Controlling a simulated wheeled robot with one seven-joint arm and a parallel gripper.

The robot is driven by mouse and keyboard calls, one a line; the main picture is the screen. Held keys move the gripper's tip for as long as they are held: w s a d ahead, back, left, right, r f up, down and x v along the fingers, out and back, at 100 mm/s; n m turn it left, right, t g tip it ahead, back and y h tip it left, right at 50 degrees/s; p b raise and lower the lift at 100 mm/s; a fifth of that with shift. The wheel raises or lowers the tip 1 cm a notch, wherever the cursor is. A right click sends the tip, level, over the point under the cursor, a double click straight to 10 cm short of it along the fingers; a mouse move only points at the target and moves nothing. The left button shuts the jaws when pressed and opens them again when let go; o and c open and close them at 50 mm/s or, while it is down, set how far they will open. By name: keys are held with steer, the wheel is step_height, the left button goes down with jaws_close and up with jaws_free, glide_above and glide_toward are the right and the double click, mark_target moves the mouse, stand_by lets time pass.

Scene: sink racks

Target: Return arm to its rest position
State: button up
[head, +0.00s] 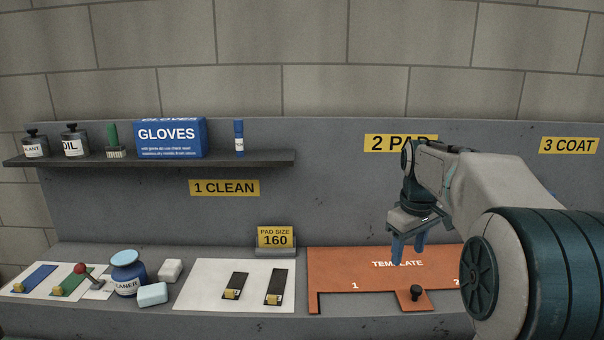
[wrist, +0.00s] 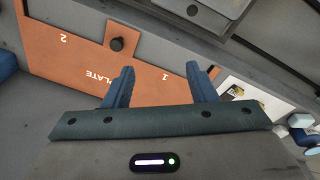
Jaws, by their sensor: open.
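My gripper (head: 409,246) hangs from my bent arm above the orange template board (head: 340,268) on the bench, under the "2 PAD" sign. Its two blue fingers are apart with nothing between them. In the wrist view my gripper (wrist: 160,85) also shows open and empty, with the orange board (wrist: 75,60) beyond the fingers. The board has a black knob (head: 416,292) on a tab at its front edge. My arm covers the board's right part in the head view.
A white mat (head: 210,285) with two dark strips lies left of the board. Further left are a blue cleaner bottle (head: 128,275), white blocks and a red-knobbed lever (head: 80,268). A shelf (head: 250,157) above holds a gloves box (head: 170,138) and small containers. A "PAD SIZE 160" sign (head: 275,237) stands behind the mat.

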steer(key=s+a+f+m, duration=0.2)
steer(key=s, duration=0.6)
steer(key=s+a+f+m+t, duration=0.1)
steer(key=s+a+f, duration=0.2)
steer(key=s, duration=0.5)
steer(key=s+a+f+m+t, duration=0.1)
steer(key=s+a+f+m, duration=0.1)
steer(key=s, duration=0.7)
steer(key=shift+a+f+m, duration=0.3)
steer(key=shift+a+f, duration=0.05)
steer(key=shift+a, duration=0.1)
